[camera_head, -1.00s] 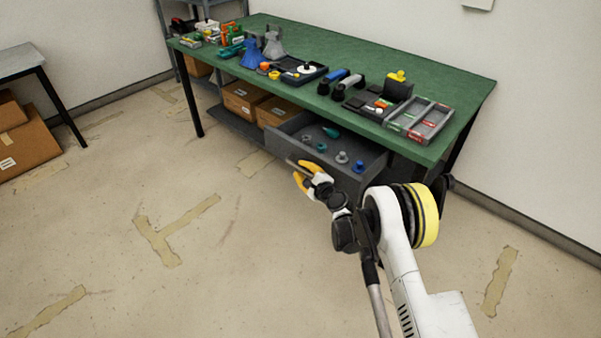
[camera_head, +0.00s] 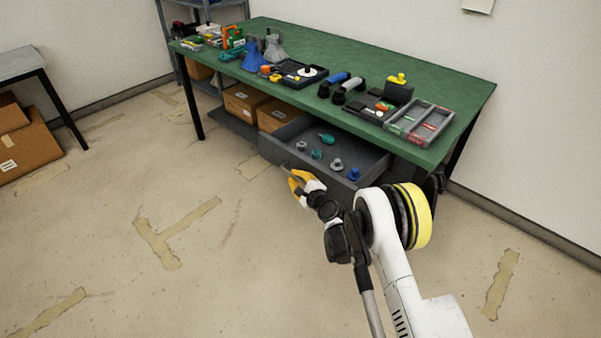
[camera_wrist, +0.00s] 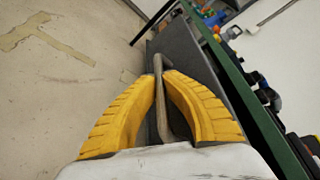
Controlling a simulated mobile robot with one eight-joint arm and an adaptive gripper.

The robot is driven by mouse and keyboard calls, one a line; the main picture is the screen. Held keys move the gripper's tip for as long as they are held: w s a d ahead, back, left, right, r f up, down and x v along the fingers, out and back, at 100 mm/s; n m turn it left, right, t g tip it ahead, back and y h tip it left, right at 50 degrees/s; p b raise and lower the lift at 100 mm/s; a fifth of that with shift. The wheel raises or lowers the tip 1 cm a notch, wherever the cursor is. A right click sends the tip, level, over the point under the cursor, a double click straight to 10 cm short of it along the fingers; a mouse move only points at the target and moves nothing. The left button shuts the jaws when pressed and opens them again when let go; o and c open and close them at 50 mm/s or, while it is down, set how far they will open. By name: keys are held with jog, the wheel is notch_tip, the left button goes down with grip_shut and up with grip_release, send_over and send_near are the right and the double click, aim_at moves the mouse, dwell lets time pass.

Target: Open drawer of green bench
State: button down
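The green bench (camera_head: 400,70) stands against the wall. Its grey drawer (camera_head: 364,174) is pulled out under the front edge, with several small blue, grey and teal parts inside. My gripper (camera_head: 291,176) is at the drawer's front. In the wrist view the yellow fingers (camera_wrist: 162,84) lie on either side of the drawer's bar handle (camera_wrist: 160,95), closed in around it. Exact finger contact with the handle is hard to see.
Tools and trays, including a grey divided tray (camera_head: 420,122), cover much of the bench top. Cardboard boxes (camera_head: 243,101) sit on the lower shelf. A small table (camera_head: 22,62) and a box (camera_head: 30,148) stand at the left. The floor in front is clear.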

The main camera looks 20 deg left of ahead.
jog(key=shift+s+a, duration=0.25)
jog(key=shift+s, duration=0.3)
jog(key=c, duration=1.8)
grip_release()
jog(key=shift+f, duration=0.1)
jog(key=shift+o, duration=0.2)
jog(key=v, duration=0.7)
jog(key=shift+s+d, duration=0.15)
